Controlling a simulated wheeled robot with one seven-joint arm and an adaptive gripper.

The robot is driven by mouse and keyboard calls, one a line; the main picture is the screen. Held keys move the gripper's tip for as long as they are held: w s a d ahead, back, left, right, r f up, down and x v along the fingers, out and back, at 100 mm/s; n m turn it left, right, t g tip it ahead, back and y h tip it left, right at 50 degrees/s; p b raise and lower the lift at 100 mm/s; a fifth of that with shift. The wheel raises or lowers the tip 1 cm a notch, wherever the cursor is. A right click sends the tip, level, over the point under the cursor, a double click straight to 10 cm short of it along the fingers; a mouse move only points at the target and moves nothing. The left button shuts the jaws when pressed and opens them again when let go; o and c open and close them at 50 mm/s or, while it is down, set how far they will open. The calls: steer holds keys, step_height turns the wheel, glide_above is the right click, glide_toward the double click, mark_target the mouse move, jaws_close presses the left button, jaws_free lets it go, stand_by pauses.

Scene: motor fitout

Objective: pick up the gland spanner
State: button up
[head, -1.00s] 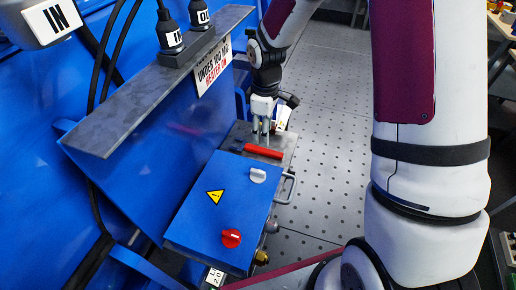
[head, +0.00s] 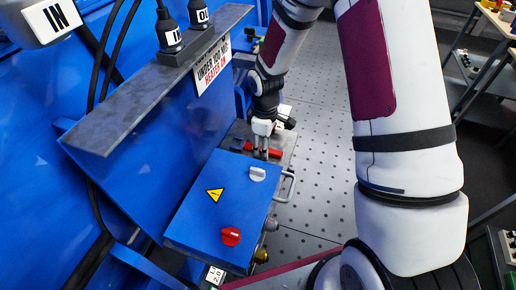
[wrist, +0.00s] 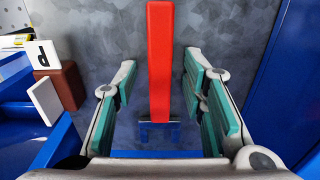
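The gland spanner appears to be the red-handled tool (head: 276,153) lying on a grey metal surface behind the blue box. In the wrist view its long red handle (wrist: 160,50) runs straight between my fingers, with a small blue part showing at its lower end. My gripper (head: 265,156) points down over the tool and hides part of it. In the wrist view my gripper (wrist: 160,78) is open, with a green-padded finger on each side of the handle. Gaps show on both sides. I cannot tell whether the fingertips touch the surface.
The blue box (head: 205,215) with a red knob (head: 231,237) and a white knob (head: 258,174) stands just in front. A metal handle (head: 287,186) sticks out on its right. A grey ledge (head: 130,100) overhangs on the left. The perforated floor (head: 330,150) is clear.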

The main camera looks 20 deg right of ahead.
jaws_close()
step_height(320, 180, up, 10)
steer(key=shift+c, duration=2.1)
jaws_free()
jaws_close()
